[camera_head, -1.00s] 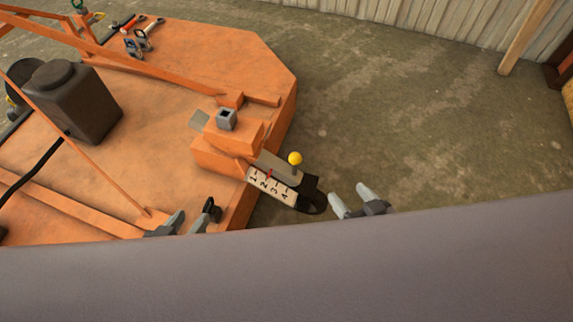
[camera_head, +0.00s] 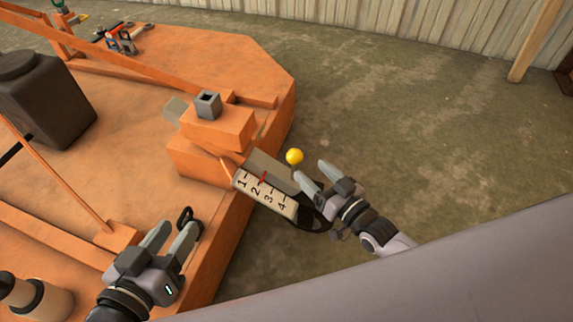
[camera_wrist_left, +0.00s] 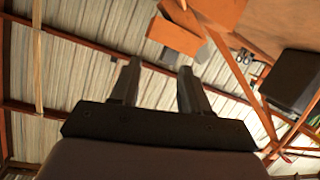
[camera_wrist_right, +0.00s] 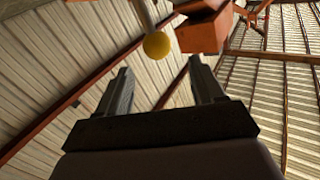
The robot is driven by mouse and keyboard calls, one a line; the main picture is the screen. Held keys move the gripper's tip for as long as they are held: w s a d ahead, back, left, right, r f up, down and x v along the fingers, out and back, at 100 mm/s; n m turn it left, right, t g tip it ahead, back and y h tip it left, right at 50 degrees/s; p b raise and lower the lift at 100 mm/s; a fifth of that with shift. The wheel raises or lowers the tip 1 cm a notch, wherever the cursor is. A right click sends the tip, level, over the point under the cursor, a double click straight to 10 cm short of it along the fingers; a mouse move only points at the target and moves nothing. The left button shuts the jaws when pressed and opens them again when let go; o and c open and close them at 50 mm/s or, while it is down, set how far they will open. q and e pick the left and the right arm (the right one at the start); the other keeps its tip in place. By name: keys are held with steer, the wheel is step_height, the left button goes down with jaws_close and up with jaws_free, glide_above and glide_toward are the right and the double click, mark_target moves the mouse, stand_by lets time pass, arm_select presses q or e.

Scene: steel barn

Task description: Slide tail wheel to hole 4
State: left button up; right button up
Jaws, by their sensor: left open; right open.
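The tail wheel (camera_head: 316,222) is a dark curved shape at the outer end of the numbered slide; my right gripper partly covers it. The cream scale (camera_head: 266,194) reads 1 to 4, and its red marker (camera_head: 263,180) sits near the 2. A yellow ball knob (camera_head: 295,157) stands beside the slide and also shows ahead of the fingers in the right wrist view (camera_wrist_right: 157,45). My right gripper (camera_head: 315,172) is open and empty, just right of the knob and apart from it. My left gripper (camera_head: 172,232) is open over the deck's near edge.
The orange deck (camera_head: 125,185) fills the left, with a raised block and grey square socket (camera_head: 208,104). A black loop (camera_head: 186,216) is near my left fingertips. A dark tank (camera_head: 45,100) and small tools (camera_head: 122,40) are farther off. Open floor lies right.

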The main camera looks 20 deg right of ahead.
mark_target(300, 161)
steer(key=shift+w+a+f+b, duration=0.15)
steer(key=shift+w+f+b, duration=0.3)
steer(key=shift+w, duration=0.3)
steer(key=b+x, duration=0.2)
steer(key=x, duration=0.3)
steer(key=shift+w+a, duration=0.15)
steer(key=shift+w, duration=0.05)
arm_select(q)
steer(key=shift+s+a+f+m+t+y, duration=0.1)
steer(key=shift+s+a+m+t+y, duration=0.1)
steer(key=shift+a+t, duration=0.2)
steer(key=shift+s+a+f+m+t+y, duration=0.1)
steer(key=shift+a+m+t+y, duration=0.1)
steer(key=shift+a+t, duration=0.15)
arm_select(e)
steer(key=shift+w+a+r, duration=0.1)
steer(key=shift+w+a, duration=0.1)
steer(key=shift+w, duration=0.35)
jaws_close()
